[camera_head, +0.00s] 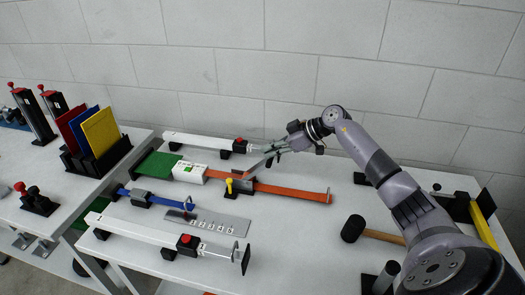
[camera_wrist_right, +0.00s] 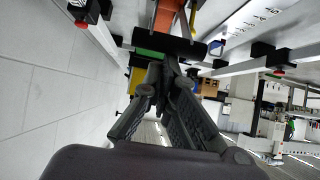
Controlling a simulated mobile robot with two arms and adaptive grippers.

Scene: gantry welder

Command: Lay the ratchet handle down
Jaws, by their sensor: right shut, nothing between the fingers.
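An orange strap (camera_head: 300,192) runs across the white table from a white block (camera_head: 188,172) to a small post. On it sits a ratchet (camera_head: 242,186) with a yellow knob (camera_head: 229,184). A slim lever, apparently the ratchet handle (camera_head: 258,167), slants up to the right from it. My right gripper (camera_head: 272,150) is shut and empty beside the raised end of this handle; whether they touch I cannot tell. In the right wrist view my fingers (camera_wrist_right: 165,68) point toward the orange part (camera_wrist_right: 168,16). My left gripper is not in view.
A blue strap with a grey buckle (camera_head: 155,199), a numbered metal plate (camera_head: 215,222) and white bars with red knobs (camera_head: 190,240) lie nearby. A black mallet (camera_head: 353,229) lies to the right. Coloured panels (camera_head: 100,131) stand at left. A block wall (camera_head: 250,60) closes the back.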

